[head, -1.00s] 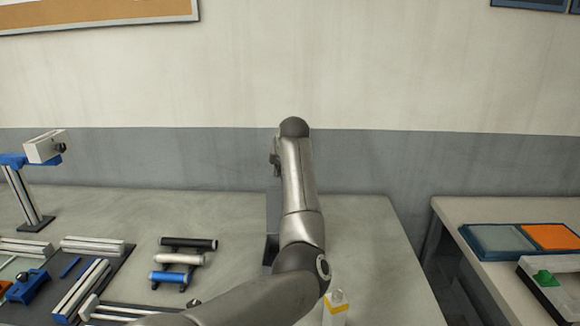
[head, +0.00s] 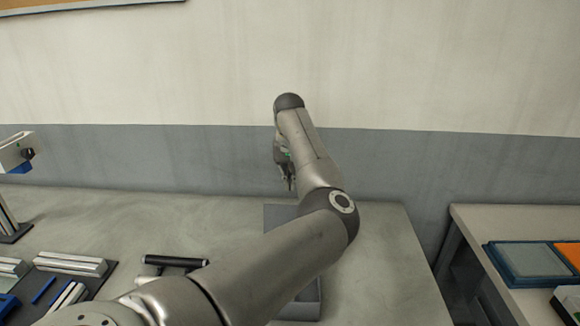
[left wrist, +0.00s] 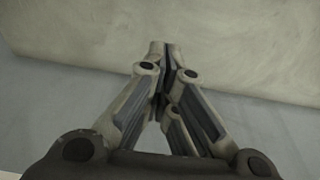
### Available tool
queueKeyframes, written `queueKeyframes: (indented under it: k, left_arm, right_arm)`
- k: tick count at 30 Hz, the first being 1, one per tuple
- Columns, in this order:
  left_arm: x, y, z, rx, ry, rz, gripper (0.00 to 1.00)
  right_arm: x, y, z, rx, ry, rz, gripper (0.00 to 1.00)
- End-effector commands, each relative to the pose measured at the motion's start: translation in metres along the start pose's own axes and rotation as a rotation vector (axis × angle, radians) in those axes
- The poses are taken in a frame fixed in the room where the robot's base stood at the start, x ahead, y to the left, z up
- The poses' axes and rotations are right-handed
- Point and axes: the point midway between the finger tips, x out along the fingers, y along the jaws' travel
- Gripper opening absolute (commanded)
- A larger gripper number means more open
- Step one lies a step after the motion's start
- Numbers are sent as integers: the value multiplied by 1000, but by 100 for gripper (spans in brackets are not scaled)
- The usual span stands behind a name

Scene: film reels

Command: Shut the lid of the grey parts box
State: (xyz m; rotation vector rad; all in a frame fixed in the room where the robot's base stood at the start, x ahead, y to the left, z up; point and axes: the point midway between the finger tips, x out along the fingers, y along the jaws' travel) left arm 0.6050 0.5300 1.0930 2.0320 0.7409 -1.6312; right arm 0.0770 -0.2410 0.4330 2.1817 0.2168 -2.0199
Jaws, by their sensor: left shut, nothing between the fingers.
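The grey parts box (head: 305,308) stands on the table, mostly hidden behind my left arm. A flat grey panel (head: 276,216), which looks like its raised lid, shows at the back, left of the arm; its exact angle is hard to tell. My left gripper (head: 289,184) is above the panel's back edge, pointing down, shut and empty. In the left wrist view its fingers (left wrist: 165,52) are together with nothing between them. Whether it touches the lid cannot be told. My right gripper is not in view.
A black-handled piece (head: 175,262) and metal profiles (head: 70,263) lie on the table at left. A stand with a grey-white head (head: 15,152) is at far left. A second table with a blue-edged tray (head: 535,262) is at right, across a gap.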

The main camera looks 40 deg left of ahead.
Motion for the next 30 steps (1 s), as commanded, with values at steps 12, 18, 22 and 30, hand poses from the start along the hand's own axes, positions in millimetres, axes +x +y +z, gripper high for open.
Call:
queueKeyframes:
  k: [12,18,22,30]
  left_arm:
    - [32,0,20,-1,1,0,0]
    - [28,0,32,-1,2,0,0]
    - [27,-1,37,-2,2,-1,0]
    - [28,-1,38,-1,2,-1,0]
  right_arm:
    - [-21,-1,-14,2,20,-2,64]
    - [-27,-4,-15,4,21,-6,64]
    - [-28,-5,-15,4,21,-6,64]
    - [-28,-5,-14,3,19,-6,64]
